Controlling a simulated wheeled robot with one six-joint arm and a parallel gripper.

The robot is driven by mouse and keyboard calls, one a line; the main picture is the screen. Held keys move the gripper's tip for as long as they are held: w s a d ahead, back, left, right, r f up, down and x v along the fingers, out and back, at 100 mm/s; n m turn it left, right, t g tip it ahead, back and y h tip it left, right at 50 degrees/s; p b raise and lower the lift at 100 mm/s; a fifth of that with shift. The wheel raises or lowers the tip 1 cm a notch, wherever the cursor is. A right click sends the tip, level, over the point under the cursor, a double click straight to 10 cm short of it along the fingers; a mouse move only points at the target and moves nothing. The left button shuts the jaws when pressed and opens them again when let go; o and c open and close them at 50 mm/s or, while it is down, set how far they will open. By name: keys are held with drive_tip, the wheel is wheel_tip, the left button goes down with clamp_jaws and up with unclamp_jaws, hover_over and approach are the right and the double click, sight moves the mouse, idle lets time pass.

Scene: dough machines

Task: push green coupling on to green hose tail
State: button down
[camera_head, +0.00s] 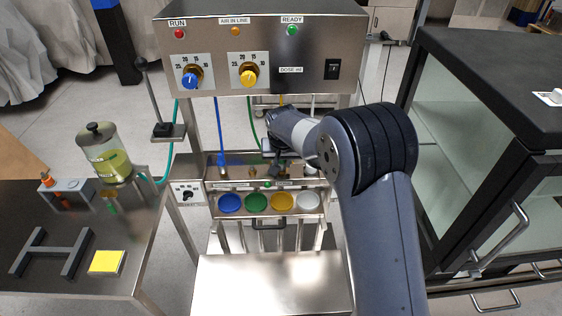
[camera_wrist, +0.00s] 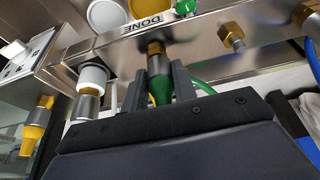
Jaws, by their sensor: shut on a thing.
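My gripper (camera_wrist: 160,85) is shut on the green coupling (camera_wrist: 160,92), with one dark finger on each side of it. The coupling's steel sleeve points at a brass hose tail (camera_wrist: 155,47) under the panel marked DONE. Sleeve and brass fitting line up and appear to meet; I cannot tell how far the coupling is on. The green hose (camera_wrist: 204,88) runs off to the right behind my gripper. In the head view my gripper (camera_head: 270,152) reaches into the machine's bay below the control box, and the coupling is hard to make out there.
A bare brass and steel tail (camera_wrist: 231,38) is to the right in the wrist view. A white-collared fitting (camera_wrist: 93,77) is close on the left, and a yellow coupling (camera_wrist: 33,135) hangs farther left. A blue hose (camera_head: 220,125) hangs left of my gripper. A dark glass-sided cabinet (camera_head: 490,150) stands at right.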

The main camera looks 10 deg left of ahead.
drive_tip(key=shift+r, duration=0.25)
drive_tip(key=shift+r+p, duration=0.75)
drive_tip(key=shift+r, duration=0.25)
drive_tip(key=shift+r+p, duration=2)
drive_tip(key=shift+r, duration=1.15)
drive_tip(key=shift+s+a+p, duration=0.6)
drive_tip(key=shift+s+a, duration=0.5)
drive_tip(key=shift+a, duration=3.3)
drive_tip(key=shift+d+f+b, duration=0.1)
drive_tip(key=shift+f+b, duration=2.05)
drive_tip(key=shift+f, duration=1.05)
drive_tip(key=shift+f, duration=0.15)
